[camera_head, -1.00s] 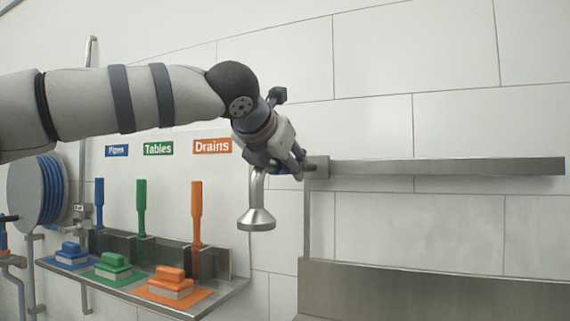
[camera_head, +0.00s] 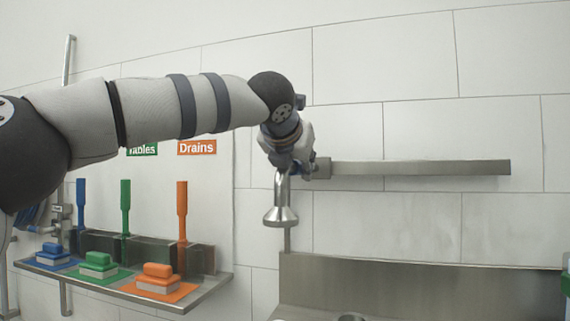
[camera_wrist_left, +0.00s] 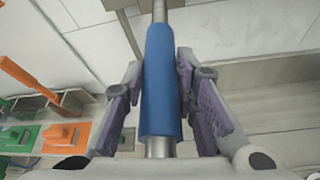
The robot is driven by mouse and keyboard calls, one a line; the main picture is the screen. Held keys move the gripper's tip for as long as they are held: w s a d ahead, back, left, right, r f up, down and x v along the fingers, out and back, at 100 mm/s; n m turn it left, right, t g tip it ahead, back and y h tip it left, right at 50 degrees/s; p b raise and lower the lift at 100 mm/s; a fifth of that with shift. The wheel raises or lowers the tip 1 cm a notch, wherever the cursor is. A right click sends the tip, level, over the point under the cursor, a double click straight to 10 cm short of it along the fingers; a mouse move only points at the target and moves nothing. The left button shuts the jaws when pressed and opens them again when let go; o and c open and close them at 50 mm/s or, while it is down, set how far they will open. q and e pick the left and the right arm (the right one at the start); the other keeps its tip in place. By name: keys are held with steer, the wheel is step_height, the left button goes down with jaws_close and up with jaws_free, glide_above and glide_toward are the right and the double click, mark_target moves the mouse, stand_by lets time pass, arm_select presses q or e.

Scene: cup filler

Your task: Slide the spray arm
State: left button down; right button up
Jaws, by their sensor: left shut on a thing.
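The spray arm is a metal pipe with a bell-shaped spray head (camera_head: 281,213) hanging down, at the left end of a horizontal metal rail (camera_head: 420,168) on the wall. A blue sleeve (camera_wrist_left: 162,80) covers part of the pipe in the left wrist view. My left gripper (camera_wrist_left: 160,80) has one purple-padded finger on each side of this sleeve and is shut on it. In the head view my left gripper (camera_head: 292,163) is at the rail's left end, above the spray head, and hides most of the sleeve. My right gripper is not seen.
A metal shelf (camera_head: 215,290) at lower left holds blue, green and orange brushes. A steel basin with a backsplash (camera_head: 420,285) stands below the rail. The wall (camera_head: 400,60) above the rail is clear.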

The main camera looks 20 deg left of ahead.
arm_select(q)
steer(key=shift+r, duration=0.15)
steer(key=c, duration=1.3)
jaws_free()
steer(key=shift+c, duration=0.2)
steer(key=shift+o, duration=0.2)
steer(key=shift+w, duration=0.15)
steer(key=v, duration=1.2)
